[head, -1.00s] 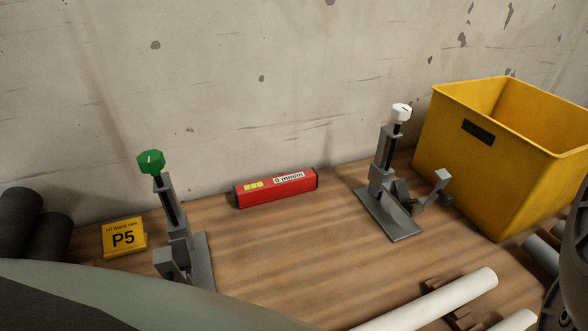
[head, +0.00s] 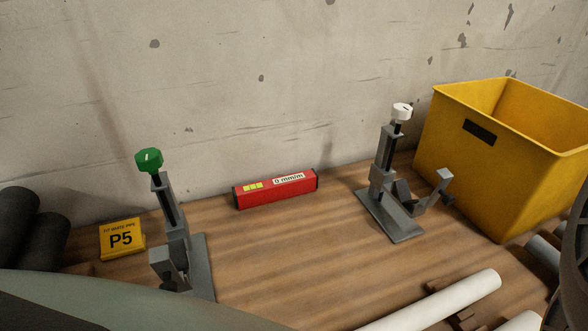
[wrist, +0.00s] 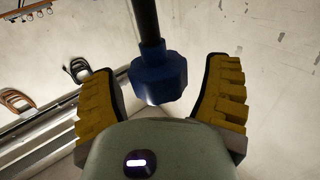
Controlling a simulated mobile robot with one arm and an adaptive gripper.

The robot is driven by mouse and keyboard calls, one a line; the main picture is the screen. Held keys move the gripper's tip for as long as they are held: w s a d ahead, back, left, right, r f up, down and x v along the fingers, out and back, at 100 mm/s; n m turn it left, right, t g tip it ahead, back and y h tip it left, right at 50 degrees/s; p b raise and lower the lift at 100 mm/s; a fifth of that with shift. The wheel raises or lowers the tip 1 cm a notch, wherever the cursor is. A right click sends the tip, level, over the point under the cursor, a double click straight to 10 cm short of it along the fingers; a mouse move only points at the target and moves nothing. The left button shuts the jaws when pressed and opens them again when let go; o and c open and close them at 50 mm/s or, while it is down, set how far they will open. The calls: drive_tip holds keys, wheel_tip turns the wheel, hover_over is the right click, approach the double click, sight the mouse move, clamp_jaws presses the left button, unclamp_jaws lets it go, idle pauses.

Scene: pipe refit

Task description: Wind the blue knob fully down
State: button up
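The blue knob (wrist: 158,78) shows in the wrist view, faceted, on the end of a dark rod that runs up out of the picture. My gripper (wrist: 163,72) is open, with one yellow ribbed finger on each side of the knob. The blue knob and my gripper's fingers are not visible in the head view.
In the head view, a green-knobbed stand (head: 170,215) and a white-knobbed stand (head: 382,165) flank a red level (head: 277,190). A yellow bin (head: 470,170) stands right. A P5 sign (head: 122,239), dark pipes (head: 38,235) and a white pipe (head: 440,303) lie around. Bare wood shows between the stands.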

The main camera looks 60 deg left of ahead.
drive_tip(key=shift+s+d+r+m+h+p, duration=0.15)
drive_tip(key=shift+m+h+p, duration=0.4)
drive_tip(key=shift+p, duration=1)
drive_tip(key=h+p, duration=0.1)
drive_tip(key=p, duration=0.2)
drive_tip(key=shift+r+m+t+h, duration=0.1)
drive_tip(key=shift+m+t+h, duration=0.15)
drive_tip(key=shift+m+t, duration=0.15)
drive_tip(key=m+h+p, duration=0.2)
drive_tip(key=h+p, duration=0.1)
drive_tip(key=shift+h, duration=0.4)
drive_tip(key=shift+f+m+h+p, duration=0.2)
drive_tip(key=shift+m+h+p, duration=0.35)
drive_tip(key=shift+m+h, duration=0.85)
drive_tip(key=shift+f+m+h+b, duration=0.2)
drive_tip(key=shift+m+h+b, duration=0.25)
drive_tip(key=shift+h, duration=0.95)
drive_tip(key=shift+a+f+m+g+h+b, duration=0.1)
drive_tip(key=shift+a+m+g+h+b, duration=0.1)
drive_tip(key=shift+m+g+h, duration=0.55)
drive_tip(key=shift+a+f+m+g+h+b, duration=0.1)
drive_tip(key=shift+m+g+h+b, duration=0.15)
drive_tip(key=shift+m+h, duration=0.5)
drive_tip(key=shift+r+g+h, duration=0.1)
drive_tip(key=shift+g+h, duration=0.2)
drive_tip(key=shift+h, duration=0.3)
drive_tip(key=shift+m+h+b, duration=0.3)
drive_tip(key=shift+m+b, duration=0.05)
drive_tip(key=shift+m, duration=0.05)
